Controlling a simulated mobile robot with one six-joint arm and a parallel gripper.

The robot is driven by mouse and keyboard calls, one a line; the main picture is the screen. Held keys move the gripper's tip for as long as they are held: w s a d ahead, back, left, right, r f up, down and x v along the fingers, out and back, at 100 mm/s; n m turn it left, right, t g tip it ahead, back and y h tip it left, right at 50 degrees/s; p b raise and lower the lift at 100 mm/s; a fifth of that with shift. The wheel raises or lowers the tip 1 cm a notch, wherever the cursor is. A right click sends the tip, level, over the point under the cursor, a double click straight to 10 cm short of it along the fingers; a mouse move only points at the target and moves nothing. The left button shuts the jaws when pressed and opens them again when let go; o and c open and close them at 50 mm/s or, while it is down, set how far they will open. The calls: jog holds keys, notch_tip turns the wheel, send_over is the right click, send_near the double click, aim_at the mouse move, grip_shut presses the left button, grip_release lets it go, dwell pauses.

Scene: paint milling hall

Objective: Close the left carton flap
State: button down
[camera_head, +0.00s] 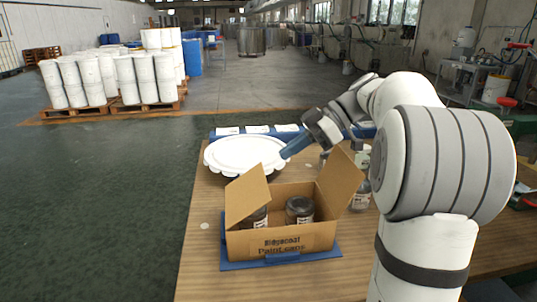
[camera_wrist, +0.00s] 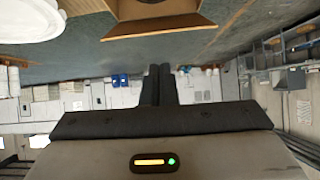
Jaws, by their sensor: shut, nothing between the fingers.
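The open cardboard carton (camera_head: 283,241) sits in a blue tray (camera_head: 320,254) on the wooden table. Its left flap (camera_head: 247,196) stands raised and tilted. Its right flap (camera_head: 340,184) also stands up, leaning outward. Inside are two dark jars; the right jar (camera_head: 299,209) shows well, the left jar (camera_head: 256,219) is partly hidden by the left flap. My gripper (camera_head: 284,155) is above and behind the carton, apart from both flaps. In the wrist view my gripper (camera_wrist: 160,72) has its fingers together and empty, with a carton flap (camera_wrist: 160,26) at the top edge.
A white round lid (camera_head: 245,155) lies behind the carton at left; it also shows in the wrist view (camera_wrist: 32,18). A jar (camera_head: 361,196) stands right of the carton. The table's front left (camera_head: 205,270) is clear.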

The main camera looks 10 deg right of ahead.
jog(key=a+r+g+h+p, duration=0.1)
jog(key=a+r+h+p, duration=0.35)
jog(key=p, duration=0.55)
notch_tip(320, 180, up, 5)
jog(key=h+p, duration=0.5)
jog(key=p, duration=0.5)
send_over(261, 182)
jog(key=shift+y, duration=0.25)
jog(key=f, duration=0.3)
jog(key=a+f, duration=0.1)
jog(key=f, duration=0.3)
jog(key=f+p, duration=0.1)
jog(key=f, duration=0.2)
jog(key=shift+w+a+f, duration=0.1)
jog(key=shift+a+f, duration=0.05)
jog(key=shift+a, duration=0.25)
jog(key=shift+d+f+t, duration=0.3)
jog(key=shift+d+f, duration=0.9)
jog(key=shift+f, duration=0.3)
